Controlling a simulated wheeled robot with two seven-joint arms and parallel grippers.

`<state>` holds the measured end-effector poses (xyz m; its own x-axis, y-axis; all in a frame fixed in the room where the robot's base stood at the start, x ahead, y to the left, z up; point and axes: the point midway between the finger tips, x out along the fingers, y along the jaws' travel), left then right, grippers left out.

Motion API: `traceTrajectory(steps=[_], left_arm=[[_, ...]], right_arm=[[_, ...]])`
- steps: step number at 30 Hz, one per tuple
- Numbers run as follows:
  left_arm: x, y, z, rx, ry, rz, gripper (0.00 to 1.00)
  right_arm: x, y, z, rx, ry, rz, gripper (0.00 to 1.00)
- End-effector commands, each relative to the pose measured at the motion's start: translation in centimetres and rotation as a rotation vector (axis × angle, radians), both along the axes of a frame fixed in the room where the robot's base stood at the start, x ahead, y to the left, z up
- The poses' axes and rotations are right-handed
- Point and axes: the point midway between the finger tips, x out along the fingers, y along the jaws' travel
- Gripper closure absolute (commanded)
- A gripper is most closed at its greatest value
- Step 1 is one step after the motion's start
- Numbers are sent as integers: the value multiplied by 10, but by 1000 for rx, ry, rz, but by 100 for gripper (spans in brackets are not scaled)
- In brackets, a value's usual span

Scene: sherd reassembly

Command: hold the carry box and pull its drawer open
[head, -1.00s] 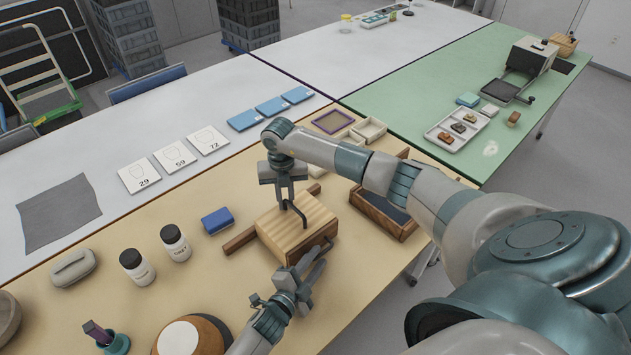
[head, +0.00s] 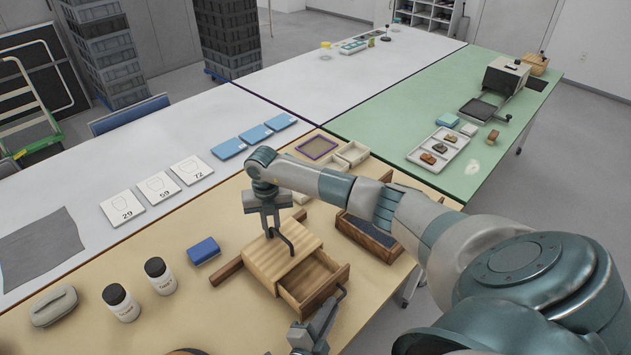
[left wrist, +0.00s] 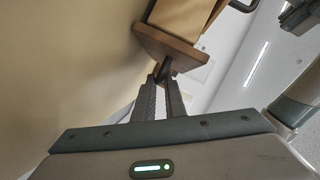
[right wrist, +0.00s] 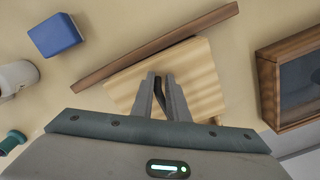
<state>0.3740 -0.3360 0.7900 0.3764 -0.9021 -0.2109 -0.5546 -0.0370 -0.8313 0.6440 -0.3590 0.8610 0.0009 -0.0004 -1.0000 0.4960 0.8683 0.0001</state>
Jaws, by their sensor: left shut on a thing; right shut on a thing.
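The wooden carry box (head: 286,258) stands on the tan table, with a dark bar handle (head: 288,241) on its top. My right gripper (head: 274,228) is shut on this top handle; the box top (right wrist: 202,72) also shows below it in the right wrist view. The drawer (head: 322,285) sticks out of the box's near right side, open, and its visible inside looks empty. My left gripper (head: 337,298) is shut on the drawer's handle; in the left wrist view the fingers meet the handle at the brown drawer front (left wrist: 172,46).
A long wooden strip (head: 228,271) lies left of the box, and a blue block (head: 204,251) beyond it. Two white-labelled jars (head: 158,276) stand further left. A dark-lined wooden tray (head: 366,236) stands close on the right, under my right arm.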

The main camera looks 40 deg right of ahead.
Motion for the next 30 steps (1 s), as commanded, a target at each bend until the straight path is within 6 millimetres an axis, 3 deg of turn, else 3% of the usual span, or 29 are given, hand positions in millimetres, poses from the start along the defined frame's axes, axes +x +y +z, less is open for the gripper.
traceTrajectory(steps=[11,12,14,30], left_arm=[[-7,2,-4,7,5,2,100],[-7,2,-4,7,5,2,82],[-7,2,-3,6,4,3,73],[-10,10,1,3,1,1,73]], right_arm=[[2,0,2,1,-5,-2,100],[2,0,2,1,-5,-2,100],[2,0,2,1,-5,-2,100],[2,0,2,0,-6,-3,100]])
